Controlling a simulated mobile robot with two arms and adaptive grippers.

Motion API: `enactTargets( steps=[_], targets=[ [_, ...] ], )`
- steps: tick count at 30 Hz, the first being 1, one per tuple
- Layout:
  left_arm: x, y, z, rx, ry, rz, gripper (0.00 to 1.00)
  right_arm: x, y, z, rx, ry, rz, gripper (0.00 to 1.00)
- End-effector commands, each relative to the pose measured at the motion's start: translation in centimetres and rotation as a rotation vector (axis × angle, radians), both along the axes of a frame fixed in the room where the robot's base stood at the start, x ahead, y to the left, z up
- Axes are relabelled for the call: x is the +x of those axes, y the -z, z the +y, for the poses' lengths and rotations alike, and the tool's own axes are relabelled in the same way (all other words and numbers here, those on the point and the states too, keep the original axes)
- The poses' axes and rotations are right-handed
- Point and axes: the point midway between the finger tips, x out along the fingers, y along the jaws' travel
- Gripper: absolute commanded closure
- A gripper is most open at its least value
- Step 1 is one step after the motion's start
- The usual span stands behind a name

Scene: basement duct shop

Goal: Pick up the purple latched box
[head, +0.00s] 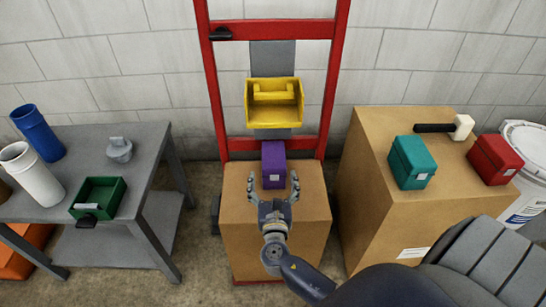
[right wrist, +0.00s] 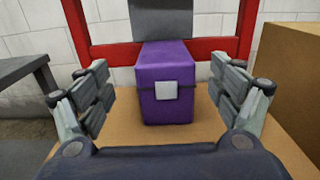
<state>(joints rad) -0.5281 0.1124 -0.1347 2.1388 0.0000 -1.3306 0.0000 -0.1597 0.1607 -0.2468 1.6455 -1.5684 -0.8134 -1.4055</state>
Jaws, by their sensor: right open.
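The purple latched box (head: 273,165) stands upright on a cardboard box in the middle of the head view. Its pale square latch faces me in the right wrist view, where the purple box (right wrist: 166,106) sits centred between the fingers. My right gripper (head: 272,180) is open, in front of the purple box, with one finger to each side. The right gripper (right wrist: 166,95) also shows in the wrist view, with no finger touching the box that I can see. My left gripper is not in view.
The cardboard box (head: 240,215) rests at a red hand-truck frame (head: 213,95) holding a yellow bin (head: 273,118). At right, another carton (head: 365,170) bears a teal box (head: 412,162), a red box (head: 493,159) and a mallet (head: 460,128). A grey table (head: 145,150) stands left.

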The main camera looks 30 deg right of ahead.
Motion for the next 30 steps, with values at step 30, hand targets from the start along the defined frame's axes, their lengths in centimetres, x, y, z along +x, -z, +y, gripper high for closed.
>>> enactTargets(
  steps=[30],
  targets=[
    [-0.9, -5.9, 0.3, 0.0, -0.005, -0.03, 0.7, 8.8, 0.2, -6.1, -0.001, 0.0, 0.001, 0.14]
  ],
)
